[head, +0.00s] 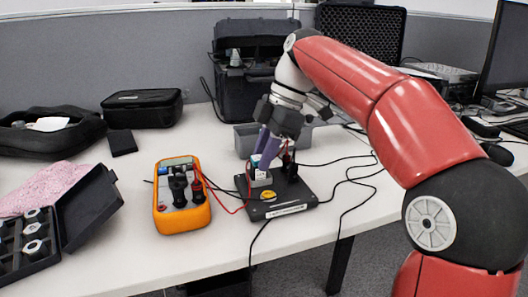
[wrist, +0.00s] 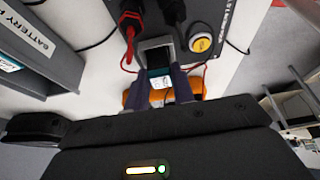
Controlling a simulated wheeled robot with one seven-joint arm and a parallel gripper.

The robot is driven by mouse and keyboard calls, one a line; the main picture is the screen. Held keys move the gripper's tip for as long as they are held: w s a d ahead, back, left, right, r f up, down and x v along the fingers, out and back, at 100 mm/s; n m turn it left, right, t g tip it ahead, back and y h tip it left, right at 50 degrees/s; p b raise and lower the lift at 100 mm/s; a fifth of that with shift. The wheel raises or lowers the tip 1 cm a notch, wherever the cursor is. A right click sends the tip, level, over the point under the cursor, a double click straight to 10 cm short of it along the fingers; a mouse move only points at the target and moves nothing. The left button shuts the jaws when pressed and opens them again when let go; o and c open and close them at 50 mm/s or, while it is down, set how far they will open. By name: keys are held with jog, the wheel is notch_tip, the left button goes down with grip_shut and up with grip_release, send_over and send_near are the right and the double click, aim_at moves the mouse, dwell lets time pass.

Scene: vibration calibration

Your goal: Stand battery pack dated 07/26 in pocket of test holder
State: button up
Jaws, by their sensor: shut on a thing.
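The test holder (head: 310,199) is a dark base on the table with a small grey pocket (head: 262,179), a yellow knob and red and black plugs. The pocket also shows as a grey frame in the wrist view (wrist: 158,46). My gripper (head: 264,152) is shut on a battery pack (head: 256,161) with a white and blue-teal label. It holds the pack at the pocket, roughly upright. In the wrist view the pack (wrist: 162,82) shows between the purple-grey fingers. I cannot tell how deep its lower end sits in the pocket. The date is not readable.
An orange multimeter (head: 183,217) stands left of the holder, with red and black leads running across. A grey bin (head: 243,137) is behind it; in the wrist view the bin (wrist: 52,58) bears battery lettering and has a pack inside. An open dark case (head: 80,215) lies far left.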

jog(key=o, duration=1.5)
notch_tip(320, 180, up, 8)
jog(key=p, duration=0.7)
